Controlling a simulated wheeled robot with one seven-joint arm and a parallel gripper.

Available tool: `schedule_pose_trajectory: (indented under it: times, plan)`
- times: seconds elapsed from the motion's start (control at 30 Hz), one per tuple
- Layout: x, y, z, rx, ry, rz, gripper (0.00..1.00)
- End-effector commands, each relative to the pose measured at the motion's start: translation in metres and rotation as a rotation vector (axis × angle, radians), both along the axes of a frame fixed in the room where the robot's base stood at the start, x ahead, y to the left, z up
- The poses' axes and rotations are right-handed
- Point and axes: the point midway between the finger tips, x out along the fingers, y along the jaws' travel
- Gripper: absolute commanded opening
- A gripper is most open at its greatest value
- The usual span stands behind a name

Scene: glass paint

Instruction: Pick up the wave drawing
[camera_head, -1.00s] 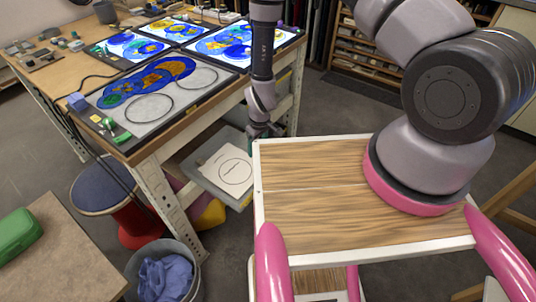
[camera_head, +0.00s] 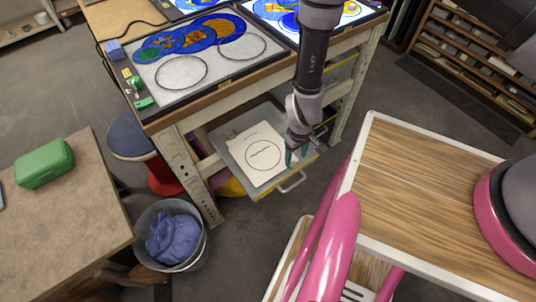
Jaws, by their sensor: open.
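The wave drawing appears to be the white sheet (camera_head: 246,162) with a circle and small marks, lying in the pulled-out grey drawer tray (camera_head: 228,151) under the workbench. What the marks show is too small to read. My gripper (camera_head: 296,156) hangs pointing down at the right edge of the sheet, with its teal fingertips apart. I cannot tell whether the fingertips touch the paper. The gripper hides a little of the tray's right side.
The workbench (camera_head: 225,90) with glass panels overhangs the tray. A bucket with blue cloth (camera_head: 172,238) and a blue-topped stool (camera_head: 128,136) stand to the left. A green case (camera_head: 44,163) lies on a brown table. My pink-railed base is at the right.

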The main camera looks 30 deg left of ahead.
Motion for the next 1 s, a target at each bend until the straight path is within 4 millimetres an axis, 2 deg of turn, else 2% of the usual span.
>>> schedule_pose_trajectory:
  times: [0.17,0.47,0.77,0.87,0.93,0.97,1.0]
  plan:
    - [0.001,-0.001,-0.014,0.000,-0.001,0.000,0.68]
    - [0.004,-0.006,-0.055,0.000,0.000,0.000,0.68]
    - [0.004,-0.005,-0.060,0.000,-0.001,0.001,0.68]
    - [0.004,-0.005,-0.059,0.000,-0.001,0.001,0.33]
    - [0.004,-0.005,-0.059,0.000,-0.001,0.001,0.06]
    - [0.004,-0.005,-0.059,0.001,0.000,0.001,0.00]
    - [0.004,-0.005,-0.059,0.001,0.000,0.001,0.00]
